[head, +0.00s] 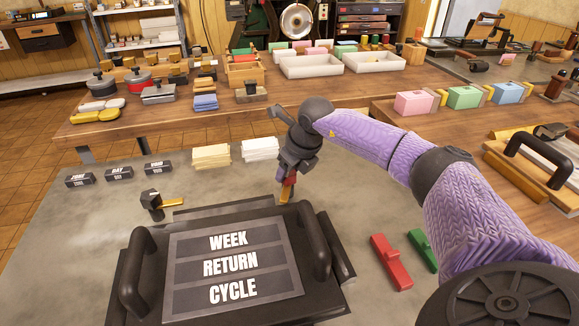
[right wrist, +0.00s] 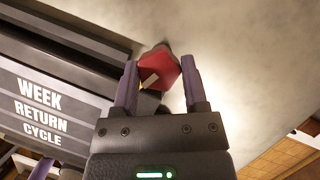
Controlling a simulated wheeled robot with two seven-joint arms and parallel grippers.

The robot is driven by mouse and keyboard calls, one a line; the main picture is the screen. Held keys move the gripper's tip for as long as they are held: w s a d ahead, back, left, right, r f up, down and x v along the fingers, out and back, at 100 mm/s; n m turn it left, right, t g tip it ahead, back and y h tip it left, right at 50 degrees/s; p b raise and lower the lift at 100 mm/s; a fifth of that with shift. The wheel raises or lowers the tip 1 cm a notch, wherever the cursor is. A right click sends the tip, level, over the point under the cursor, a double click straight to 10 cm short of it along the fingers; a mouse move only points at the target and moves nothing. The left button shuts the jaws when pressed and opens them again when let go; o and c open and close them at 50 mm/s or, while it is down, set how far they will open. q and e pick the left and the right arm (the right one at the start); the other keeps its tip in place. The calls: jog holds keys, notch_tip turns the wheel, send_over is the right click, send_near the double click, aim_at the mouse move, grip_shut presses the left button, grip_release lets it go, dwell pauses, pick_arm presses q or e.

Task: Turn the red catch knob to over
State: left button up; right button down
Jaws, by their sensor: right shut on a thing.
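The red catch knob (right wrist: 160,68) is between the two fingers of my right gripper (right wrist: 160,90) in the right wrist view, and the jaws are shut on it. In the head view my right gripper (head: 289,172) reaches down to the knob at the back right corner of the dark press plate (head: 150,285). A brass piece (head: 284,194) shows just below the gripper; how far the knob is turned is hard to tell. The plate reads WEEK RETURN CYCLE. My left gripper is not in view.
A black knob with a brass lever (head: 152,200) stands at the plate's back left. Black handles (head: 137,270) rise at both plate sides. Red (head: 391,262) and green (head: 422,250) blocks lie to the right. Paper stacks (head: 211,156) lie behind.

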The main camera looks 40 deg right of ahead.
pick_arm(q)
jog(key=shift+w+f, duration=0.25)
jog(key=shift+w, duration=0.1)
pick_arm(e)
jog(key=shift+d+n+g+y, duration=0.15)
jog(key=shift+n+y, duration=0.25)
jog(key=shift+n, duration=0.65)
jog(key=shift+a+n+g+y, duration=0.15)
jog(key=shift+n+y, duration=0.25)
jog(key=shift+n, duration=0.65)
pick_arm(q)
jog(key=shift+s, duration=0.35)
pick_arm(e)
jog(key=shift+d, duration=0.1)
jog(key=shift+c, duration=0.5)
grip_release()
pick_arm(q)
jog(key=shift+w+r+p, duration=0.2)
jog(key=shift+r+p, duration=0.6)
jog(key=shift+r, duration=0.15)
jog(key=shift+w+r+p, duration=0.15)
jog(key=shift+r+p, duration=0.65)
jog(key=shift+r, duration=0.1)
pick_arm(e)
jog(key=v, duration=0.9)
jog(key=shift+s+r, duration=0.15)
jog(key=shift+r, duration=0.25)
